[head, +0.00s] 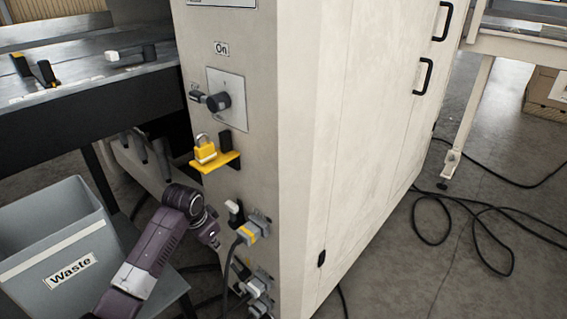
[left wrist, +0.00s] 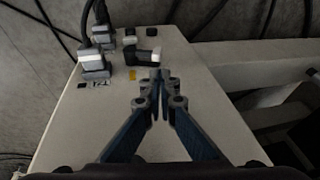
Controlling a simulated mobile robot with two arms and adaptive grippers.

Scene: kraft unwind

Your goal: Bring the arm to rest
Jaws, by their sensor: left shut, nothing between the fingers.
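My left arm (head: 150,250) comes up from the lower left in the head view. It ends beside the cabinet's narrow side, below the yellow padlock and left of the plug connectors. In the left wrist view my left gripper (left wrist: 160,82) is shut, its fingertips together with nothing between them. Behind the fingertips is the pale cabinet panel (left wrist: 75,125), with a small white-tipped black lever (left wrist: 143,56) just beyond them. I cannot tell the exact gap between fingertips and lever. My right gripper is in neither view.
The pale cabinet (head: 370,150) carries a rotary switch (head: 218,101) under an "On" label, a yellow padlock (head: 204,149) on a yellow bracket, and cabled connectors (head: 252,230). A grey waste bin (head: 50,235) stands left of my arm. Black cables (head: 440,215) lie on the right floor.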

